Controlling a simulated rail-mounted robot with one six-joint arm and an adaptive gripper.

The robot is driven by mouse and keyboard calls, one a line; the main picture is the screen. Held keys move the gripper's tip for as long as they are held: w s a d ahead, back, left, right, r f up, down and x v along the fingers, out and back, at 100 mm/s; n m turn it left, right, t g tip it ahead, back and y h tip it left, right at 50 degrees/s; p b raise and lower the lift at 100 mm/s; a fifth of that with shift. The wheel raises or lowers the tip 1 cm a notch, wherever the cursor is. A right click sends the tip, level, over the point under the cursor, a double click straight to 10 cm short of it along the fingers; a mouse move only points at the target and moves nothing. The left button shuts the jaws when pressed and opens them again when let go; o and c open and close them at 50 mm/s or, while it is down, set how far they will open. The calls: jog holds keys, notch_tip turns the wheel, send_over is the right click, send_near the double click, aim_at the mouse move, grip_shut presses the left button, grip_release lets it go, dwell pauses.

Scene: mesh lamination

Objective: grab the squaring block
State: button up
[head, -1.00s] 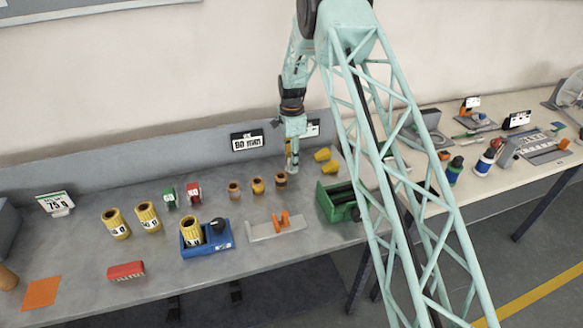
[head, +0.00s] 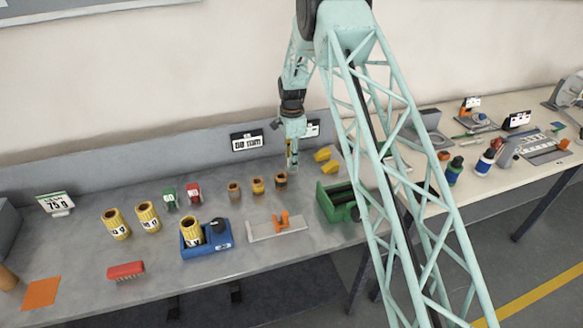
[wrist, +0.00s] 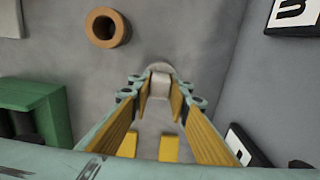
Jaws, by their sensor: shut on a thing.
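A small pale grey block (wrist: 160,84), which I take to be the squaring block, sits between the fingertips of my gripper (wrist: 158,92) in the wrist view. The yellow-padded fingers are shut on it from both sides. In the head view my gripper (head: 291,160) points down at the back of the grey bench, right of the black "80 mm" sign (head: 247,141). The block is too small there to make out clearly. I cannot tell whether it touches the bench.
Brown and yellow rings stand just left of the gripper, the nearest a brown one (head: 281,180). Two yellow pieces (head: 323,155) lie to the right. A green box (head: 340,203) stands front right. A second sign (head: 312,128) and the back wall are close behind.

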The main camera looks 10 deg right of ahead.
jog(key=shift+r, duration=0.15)
jog(key=shift+c, duration=0.2)
jog(key=shift+r, duration=1.7)
jog(key=s+r, duration=0.1)
jog(key=s, duration=1.5)
jog(key=shift+r, duration=0.15)
jog(key=shift+d, duration=0.1)
